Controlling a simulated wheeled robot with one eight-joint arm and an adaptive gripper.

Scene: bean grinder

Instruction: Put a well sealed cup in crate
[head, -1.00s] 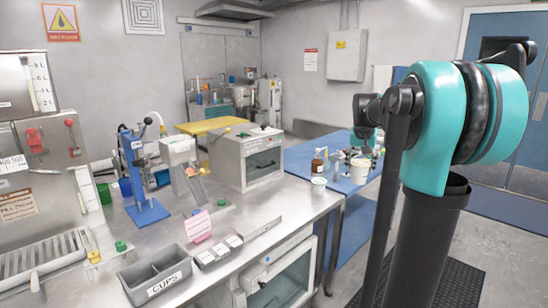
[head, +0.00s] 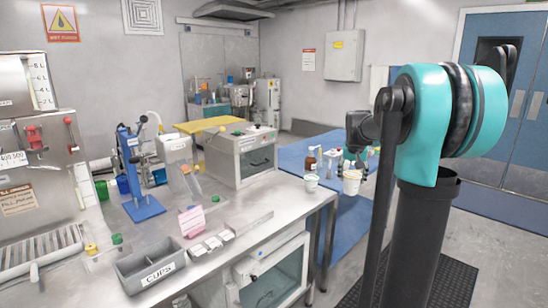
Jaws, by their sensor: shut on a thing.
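My gripper (head: 353,160) is shut on a white cup (head: 351,185) over the blue table at the right. The cup has a yellowish or orange rim, and its top is partly hidden by the fingers. I cannot tell whether it is sealed. The grey crate (head: 128,280), labelled CUPS, sits at the counter's front edge, far to the left of my gripper. Its visible compartments look empty.
A brown bottle (head: 310,161) stands behind the second cup. Small labelled grey bins (head: 212,243) and a pink card (head: 191,221) are beside the crate. A blue press (head: 140,190) and a steel box appliance (head: 240,160) stand farther back. The counter's front right is clear.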

